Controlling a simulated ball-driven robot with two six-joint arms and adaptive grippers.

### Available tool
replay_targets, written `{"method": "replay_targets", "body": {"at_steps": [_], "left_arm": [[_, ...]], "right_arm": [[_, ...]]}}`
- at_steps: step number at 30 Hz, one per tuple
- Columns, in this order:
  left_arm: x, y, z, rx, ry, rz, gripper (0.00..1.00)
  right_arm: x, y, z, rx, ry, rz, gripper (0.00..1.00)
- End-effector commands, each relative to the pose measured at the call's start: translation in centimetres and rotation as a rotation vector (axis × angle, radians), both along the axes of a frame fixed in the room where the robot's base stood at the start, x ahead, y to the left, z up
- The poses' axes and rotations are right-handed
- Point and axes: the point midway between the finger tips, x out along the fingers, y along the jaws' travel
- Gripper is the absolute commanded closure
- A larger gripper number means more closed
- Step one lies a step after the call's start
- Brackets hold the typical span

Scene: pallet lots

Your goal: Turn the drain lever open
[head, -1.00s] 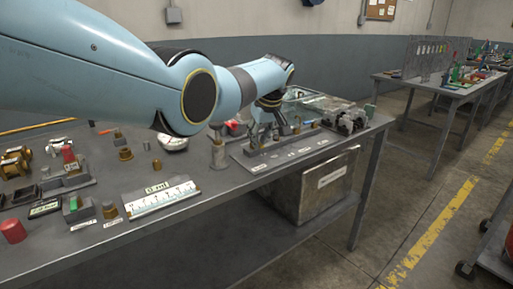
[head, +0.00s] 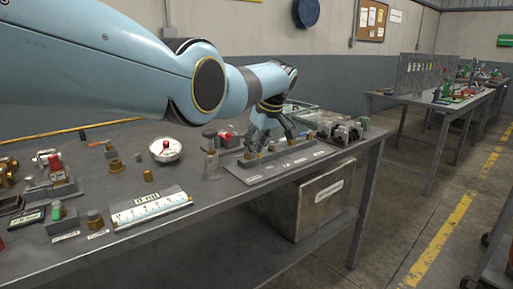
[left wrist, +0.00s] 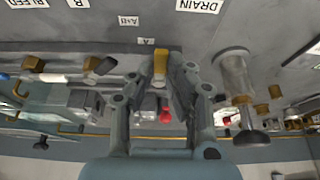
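My left gripper (head: 266,148) is over the left part of a grey valve plate (head: 283,170) on the bench. In the left wrist view its fingers (left wrist: 155,85) are spread on either side of a brass-coloured upright piece (left wrist: 160,63), with gaps showing; contact cannot be told. A white DRAIN label (left wrist: 199,6) is at the top edge of that view, beyond the brass piece. Which part is the drain lever, and its angle, I cannot tell; the arm and fingers hide much of the plate. My right gripper is not in view.
A clear cylinder with a dark top (head: 211,162) stands just left of the plate. A white dial gauge (head: 166,149) and a ruled scale block (head: 150,209) are further left. Dark fittings (head: 346,132) stand at the right end. A metal bin (head: 318,200) is under the bench.

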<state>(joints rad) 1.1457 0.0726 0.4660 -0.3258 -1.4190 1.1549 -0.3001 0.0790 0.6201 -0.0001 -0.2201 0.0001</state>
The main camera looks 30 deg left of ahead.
Motion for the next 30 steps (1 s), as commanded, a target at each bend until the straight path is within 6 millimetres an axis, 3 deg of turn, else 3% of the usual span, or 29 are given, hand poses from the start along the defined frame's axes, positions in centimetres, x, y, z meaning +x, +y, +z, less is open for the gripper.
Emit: {"method": "replay_targets", "body": {"at_steps": [5,17,20,30], "left_arm": [[0.0,0.0,0.1,-0.001,-0.002,-0.001,0.64],[0.0,-0.4,0.9,0.001,-0.003,-0.001,0.64],[-0.2,-0.9,2.1,0.001,-0.004,-0.002,0.64],[-1.2,-3.5,9.0,-0.001,-0.005,-0.002,0.64]], "right_arm": [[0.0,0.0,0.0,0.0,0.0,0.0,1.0],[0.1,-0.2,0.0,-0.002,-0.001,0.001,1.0],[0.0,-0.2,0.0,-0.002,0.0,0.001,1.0],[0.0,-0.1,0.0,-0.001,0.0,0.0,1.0]]}}
